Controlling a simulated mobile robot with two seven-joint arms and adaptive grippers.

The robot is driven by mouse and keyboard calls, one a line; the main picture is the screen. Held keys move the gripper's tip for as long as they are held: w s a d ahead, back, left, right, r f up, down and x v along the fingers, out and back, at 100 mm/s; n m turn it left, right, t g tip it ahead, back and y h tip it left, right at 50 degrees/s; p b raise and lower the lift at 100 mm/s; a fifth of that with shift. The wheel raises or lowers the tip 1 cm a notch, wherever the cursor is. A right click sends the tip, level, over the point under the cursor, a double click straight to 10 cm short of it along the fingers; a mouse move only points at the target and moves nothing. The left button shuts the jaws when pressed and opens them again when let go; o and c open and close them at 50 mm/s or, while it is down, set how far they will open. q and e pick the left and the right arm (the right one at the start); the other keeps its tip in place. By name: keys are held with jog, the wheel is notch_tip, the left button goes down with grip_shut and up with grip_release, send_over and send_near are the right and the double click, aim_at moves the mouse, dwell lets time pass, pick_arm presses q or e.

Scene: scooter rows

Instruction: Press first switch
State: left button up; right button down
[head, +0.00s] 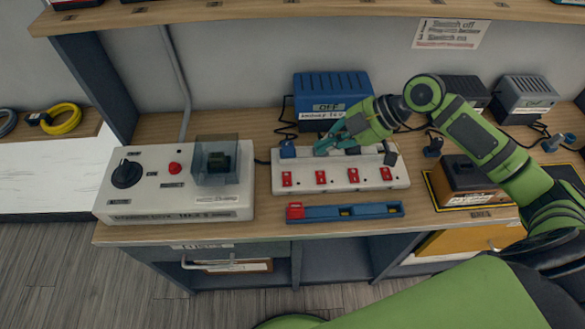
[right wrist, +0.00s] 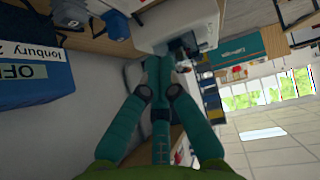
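A white power strip (head: 338,187) lies on the bench with a row of several red switches on its front. The leftmost switch (head: 287,179) is uncovered, and a blue plug (head: 287,149) sits behind it. My right gripper (head: 322,147) is over the back part of the strip, right of the blue plug and behind the second switch (head: 321,177). Its teal fingers (right wrist: 158,72) come together at the tips in the right wrist view, with nothing seen between them. Whether they touch the strip cannot be told. My left gripper is out of view.
A white control box (head: 150,190) with a black knob stands left of the strip. A blue tray (head: 345,213) lies in front of it, and a blue charger (head: 333,92) stands behind. A brown-black battery (head: 470,180) stands to the right. A shelf (head: 300,11) runs above.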

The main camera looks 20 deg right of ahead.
jog(key=p, duration=0.3)
send_over(285, 175)
jog(key=s+d, duration=0.2)
notch_tip(285, 175, down, 6)
jog(key=shift+a+f, duration=0.1)
jog(key=shift+a, duration=0.05)
jog(key=f, duration=0.3)
jog(key=shift+w+a+f+p, duration=0.2)
jog(key=shift+w+f+p, duration=0.1)
jog(key=shift+w, duration=0.05)
jog(key=shift+d+f, duration=0.15)
jog(key=shift+f, duration=0.45)
jog(key=b, duration=0.1)
jog(key=f+b, duration=0.1)
jog(key=b, duration=0.1)
jog(key=shift+w+f, duration=0.2)
jog(key=shift+w, duration=0.1)
jog(key=shift+s+r+p, duration=0.1)
jog(key=shift+r+p, duration=0.2)
jog(key=shift+p, duration=0.2)
